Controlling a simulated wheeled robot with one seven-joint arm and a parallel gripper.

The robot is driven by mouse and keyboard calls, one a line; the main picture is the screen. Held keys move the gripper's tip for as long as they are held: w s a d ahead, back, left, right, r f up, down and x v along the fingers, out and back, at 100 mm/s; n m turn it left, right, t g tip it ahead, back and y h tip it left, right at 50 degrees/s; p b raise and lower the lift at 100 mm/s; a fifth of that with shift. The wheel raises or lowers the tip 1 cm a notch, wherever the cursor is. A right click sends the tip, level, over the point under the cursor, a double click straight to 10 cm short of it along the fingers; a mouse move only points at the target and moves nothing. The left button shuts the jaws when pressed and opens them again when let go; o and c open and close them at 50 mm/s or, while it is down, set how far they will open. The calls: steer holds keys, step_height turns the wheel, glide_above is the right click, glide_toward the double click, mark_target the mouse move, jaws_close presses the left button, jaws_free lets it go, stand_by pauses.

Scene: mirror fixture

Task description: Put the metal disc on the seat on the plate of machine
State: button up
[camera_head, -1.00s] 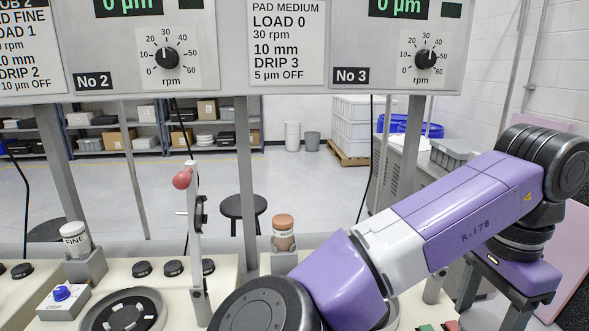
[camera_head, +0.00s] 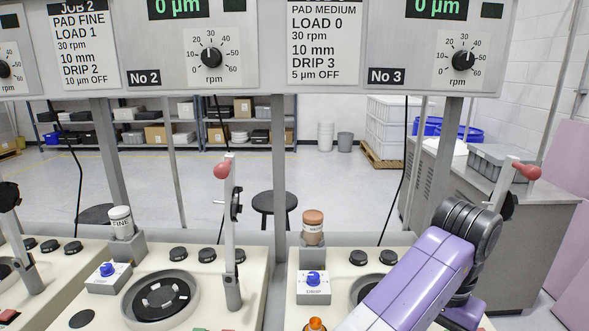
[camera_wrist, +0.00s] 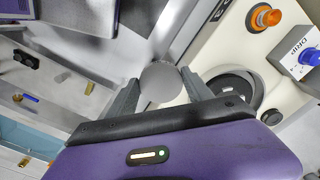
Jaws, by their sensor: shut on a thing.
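My gripper (camera_wrist: 160,88) shows in the wrist view, its two grey fingers closed on a round grey metal disc (camera_wrist: 160,84). In that view the disc is left of the dark round plate (camera_wrist: 238,82) of a cream machine, which my gripper partly hides. In the head view, the No 3 machine's plate (camera_head: 362,287) is partly behind my purple arm. The No 2 machine's plate (camera_head: 161,299) shows several light pieces around its middle. My gripper and the disc are out of the head view.
An orange button (camera_wrist: 265,17) and a DRIP box with a blue knob (camera_wrist: 303,53) stand beside the plate. Upright levers with red balls (camera_head: 223,171) rise from the machines. A MEDIUM bottle (camera_head: 313,224) stands in a holder behind the DRIP box. A grey cabinet (camera_head: 490,225) is at right.

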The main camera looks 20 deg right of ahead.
steer(key=a+f+n, duration=0.6)
steer(key=f, duration=0.6)
steer(key=s+a+f+n, duration=0.1)
steer(key=a+f+n, duration=0.5)
steer(key=f, duration=0.6)
steer(key=shift+s+a+f, duration=0.15)
steer(key=shift+s+a, duration=0.05)
steer(key=shift+a, duration=0.4)
